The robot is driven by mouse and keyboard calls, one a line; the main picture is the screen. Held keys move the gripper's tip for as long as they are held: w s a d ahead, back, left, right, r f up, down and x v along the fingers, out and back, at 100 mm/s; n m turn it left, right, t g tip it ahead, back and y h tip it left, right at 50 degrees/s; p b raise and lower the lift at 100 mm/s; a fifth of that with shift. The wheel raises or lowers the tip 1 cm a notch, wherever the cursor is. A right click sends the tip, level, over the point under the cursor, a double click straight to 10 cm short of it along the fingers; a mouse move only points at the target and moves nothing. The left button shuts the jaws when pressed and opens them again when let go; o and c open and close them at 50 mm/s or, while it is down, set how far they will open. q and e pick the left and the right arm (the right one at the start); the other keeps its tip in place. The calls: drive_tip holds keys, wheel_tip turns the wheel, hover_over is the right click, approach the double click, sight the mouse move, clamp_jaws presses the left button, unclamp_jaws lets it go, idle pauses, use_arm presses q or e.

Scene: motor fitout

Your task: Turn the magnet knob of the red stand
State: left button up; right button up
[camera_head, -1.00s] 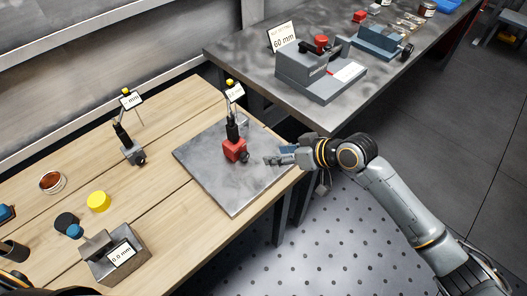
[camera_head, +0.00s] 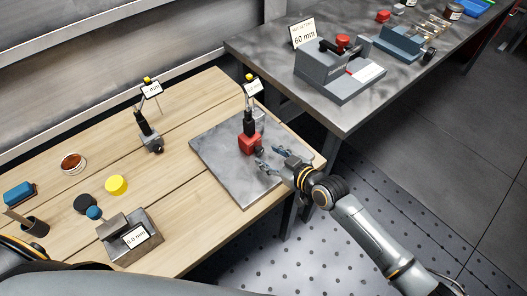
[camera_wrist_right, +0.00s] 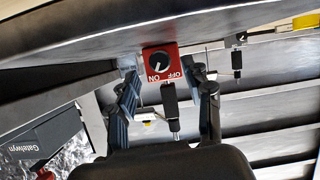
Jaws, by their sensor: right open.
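The red stand (camera_head: 250,143) is upright on the grey steel plate (camera_head: 225,165), with a black post and a small labelled gauge above it. Its black magnet knob (camera_head: 259,151) is on the side towards my right gripper (camera_head: 268,157), which is open, empty and just short of it. In the right wrist view the knob (camera_wrist_right: 158,62) shows on the red face between ON and OFF, its white pointer towards ON. The open fingers (camera_wrist_right: 166,90) stand either side of the knob's line, apart from it. My left gripper is not in view.
A second gauge stand (camera_head: 152,142), a yellow disc (camera_head: 116,185) and a grey block with a display (camera_head: 130,238) are on the wooden bench. A grey table with a vise-like fixture (camera_head: 335,75) stands behind at the right. Bare plate lies in front of the stand.

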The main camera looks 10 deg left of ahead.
sight(261, 152)
drive_tip(key=shift+x, duration=1.75)
